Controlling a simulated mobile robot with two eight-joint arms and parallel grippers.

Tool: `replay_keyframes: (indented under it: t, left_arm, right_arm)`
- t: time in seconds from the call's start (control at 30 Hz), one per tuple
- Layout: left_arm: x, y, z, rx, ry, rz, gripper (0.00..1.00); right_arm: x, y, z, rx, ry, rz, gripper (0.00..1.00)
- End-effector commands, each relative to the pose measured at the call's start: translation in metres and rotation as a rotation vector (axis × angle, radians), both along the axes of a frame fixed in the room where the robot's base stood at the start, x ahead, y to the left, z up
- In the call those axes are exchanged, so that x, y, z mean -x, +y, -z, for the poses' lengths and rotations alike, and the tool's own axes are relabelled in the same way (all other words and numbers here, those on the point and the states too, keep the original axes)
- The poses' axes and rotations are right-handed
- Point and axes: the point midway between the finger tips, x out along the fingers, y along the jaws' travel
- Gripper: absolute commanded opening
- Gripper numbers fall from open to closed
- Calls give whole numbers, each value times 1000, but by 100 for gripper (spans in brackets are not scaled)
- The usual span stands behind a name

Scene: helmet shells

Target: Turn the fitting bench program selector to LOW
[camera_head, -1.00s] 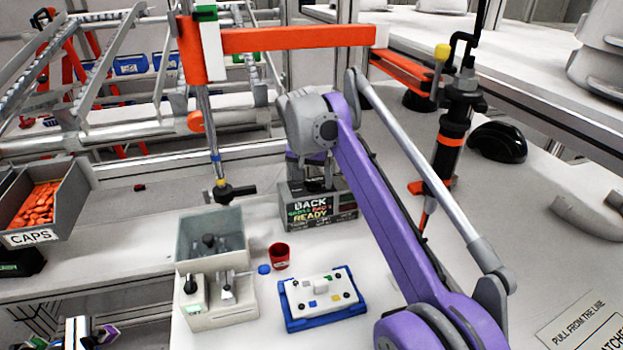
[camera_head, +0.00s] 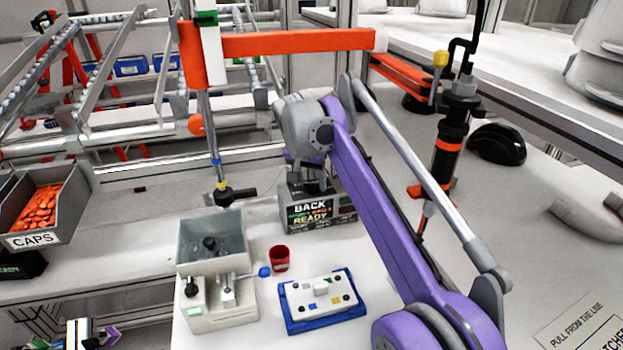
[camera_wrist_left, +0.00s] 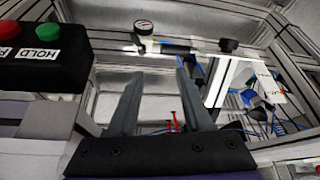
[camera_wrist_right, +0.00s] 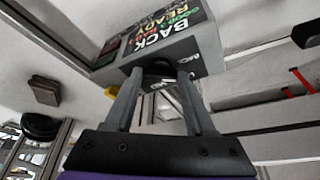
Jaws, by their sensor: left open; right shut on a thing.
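The grey selector box (camera_head: 318,212) with a display reading BACK and READY stands at the back of the bench. In the right wrist view the box (camera_wrist_right: 133,50) appears rotated, with a dark round knob (camera_wrist_right: 160,67) on its near face. My right gripper (camera_wrist_right: 163,78) is shut on the knob, its fingers on both sides of it. In the head view my right gripper (camera_head: 311,182) is at the top of the box and partly hidden by my purple arm. The knob's pointer and the LOW mark cannot be made out. My left gripper (camera_wrist_left: 158,80) is open and empty.
A grey bin fixture (camera_head: 212,250), a red cup (camera_head: 279,258) and a blue-framed white panel (camera_head: 320,300) stand in front of the box. An upright black tool (camera_head: 450,140) stands to the right. A black box with HOLD (camera_wrist_left: 40,55) is beside my left gripper.

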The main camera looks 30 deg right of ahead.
Motion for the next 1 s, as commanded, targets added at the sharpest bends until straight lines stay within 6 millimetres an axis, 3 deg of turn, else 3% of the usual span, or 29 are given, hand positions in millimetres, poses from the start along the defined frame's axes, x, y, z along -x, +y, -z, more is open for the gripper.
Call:
replay_keyframes:
  t: [0.6,1.0]
  left_arm:
    - [-12,0,-54,0,-23,0,50]
    - [-17,0,-70,0,-33,0,50]
  right_arm:
    - [-5,3,-4,0,-2,452,0]
    - [-7,2,-2,1,-3,613,0]
